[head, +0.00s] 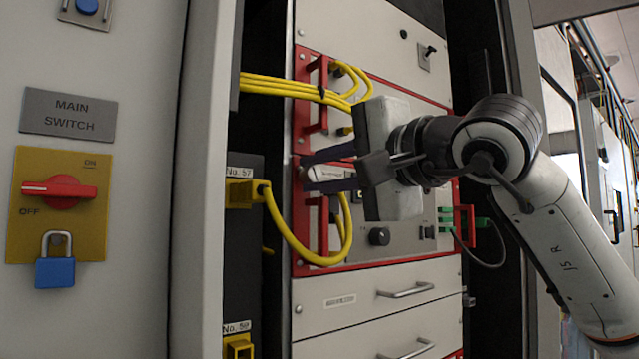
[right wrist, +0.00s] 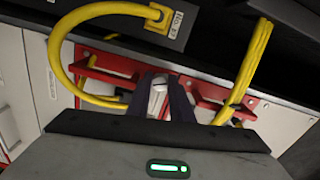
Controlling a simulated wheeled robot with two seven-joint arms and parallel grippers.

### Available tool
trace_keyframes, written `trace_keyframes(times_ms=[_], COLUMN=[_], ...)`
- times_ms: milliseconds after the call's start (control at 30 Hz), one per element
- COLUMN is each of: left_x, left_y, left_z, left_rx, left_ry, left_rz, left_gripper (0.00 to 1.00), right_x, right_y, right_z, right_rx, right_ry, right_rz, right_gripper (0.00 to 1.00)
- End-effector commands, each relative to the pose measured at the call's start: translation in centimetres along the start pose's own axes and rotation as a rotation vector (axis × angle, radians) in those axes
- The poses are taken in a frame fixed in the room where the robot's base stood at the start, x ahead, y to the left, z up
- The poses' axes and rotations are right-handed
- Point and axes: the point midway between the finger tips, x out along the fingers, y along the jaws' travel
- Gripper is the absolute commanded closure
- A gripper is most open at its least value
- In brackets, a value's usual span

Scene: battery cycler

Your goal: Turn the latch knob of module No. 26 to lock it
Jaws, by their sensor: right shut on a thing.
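My right gripper (head: 318,173) reaches in from the right, in front of a red-framed module (head: 375,262) in the rack. Its two dark fingers are closed around a small pale piece, the latch knob (head: 330,172), at the module's left side. In the right wrist view the gripper (right wrist: 163,100) has the pale knob (right wrist: 158,97) between its fingers. The gripper body hides much of the module's face, and I cannot read a No. 26 label. I cannot tell the knob's turn angle. My left gripper is not in view.
Yellow cables (head: 288,236) loop close to the fingers, from the black unit marked No. 57 (head: 240,173). Red handles (head: 322,215) stand out beside the module. Drawers (head: 380,295) lie below. A main switch panel (head: 60,190) with a blue padlock (head: 55,272) is at left.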

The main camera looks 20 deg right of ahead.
Motion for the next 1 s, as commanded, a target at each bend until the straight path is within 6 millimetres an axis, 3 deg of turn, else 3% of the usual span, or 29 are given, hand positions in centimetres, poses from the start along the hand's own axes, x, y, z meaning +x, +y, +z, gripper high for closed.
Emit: trace_keyframes(times_ms=[500, 1000], left_x=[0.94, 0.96], left_y=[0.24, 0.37], left_z=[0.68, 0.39], left_rx=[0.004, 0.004], left_ry=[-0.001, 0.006], left_rz=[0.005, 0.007], left_gripper=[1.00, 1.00], right_x=[-0.02, -0.01], right_y=[-0.02, -0.09], right_z=[-0.07, -0.12], right_rx=[0.357, 0.433], right_ry=[0.002, 0.002], right_rz=[0.000, 0.000], right_gripper=[1.00, 1.00])
